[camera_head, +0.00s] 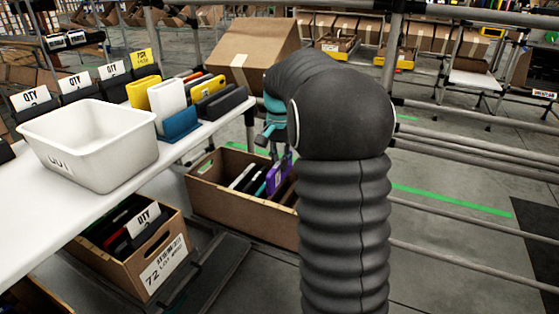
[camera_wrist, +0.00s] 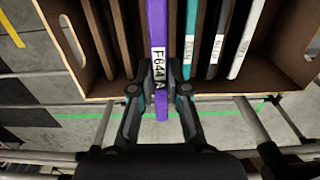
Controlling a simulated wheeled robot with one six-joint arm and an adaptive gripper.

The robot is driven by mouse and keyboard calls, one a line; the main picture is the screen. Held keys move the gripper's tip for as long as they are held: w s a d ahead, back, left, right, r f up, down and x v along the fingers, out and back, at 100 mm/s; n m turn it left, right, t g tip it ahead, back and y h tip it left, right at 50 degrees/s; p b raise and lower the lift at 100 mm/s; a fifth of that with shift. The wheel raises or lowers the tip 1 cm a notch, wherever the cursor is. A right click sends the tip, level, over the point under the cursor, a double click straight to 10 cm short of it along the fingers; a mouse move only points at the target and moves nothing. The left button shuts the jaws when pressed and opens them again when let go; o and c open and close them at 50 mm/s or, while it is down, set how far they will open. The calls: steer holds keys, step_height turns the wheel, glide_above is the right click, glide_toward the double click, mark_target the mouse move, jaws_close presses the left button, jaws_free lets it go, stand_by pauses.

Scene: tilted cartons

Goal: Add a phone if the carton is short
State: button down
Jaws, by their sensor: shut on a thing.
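The open brown carton (camera_head: 235,215) below the table holds several thin phones standing on edge in a row. In the wrist view they include a teal one (camera_wrist: 193,35), a dark one (camera_wrist: 218,40), a white one (camera_wrist: 246,40) and dark ones at left. My gripper (camera_wrist: 160,88) is shut on a purple phone (camera_wrist: 157,25) with a white label. The purple phone (camera_head: 277,178) is upright at the carton's right part, its lower part hidden. I cannot tell whether it touches the carton floor. My arm hides the carton's right end.
A white table (camera_head: 110,205) at left bears an empty-looking white bin (camera_head: 90,165) and colored upright items in holders with QTY cards. Another carton (camera_head: 165,265) labelled 72 stands below. Metal rails (camera_head: 450,150) run at right.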

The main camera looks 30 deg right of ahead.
mark_target(280, 183)
steer(key=shift+f+b, duration=1.55)
steer(key=shift+f, duration=0.35)
steer(key=shift+f+b, duration=0.85)
steer(key=shift+f, duration=1.15)
steer(key=shift+f, duration=0.3)
steer(key=c, duration=1.1)
jaws_free()
step_height(280, 183, up, 12)
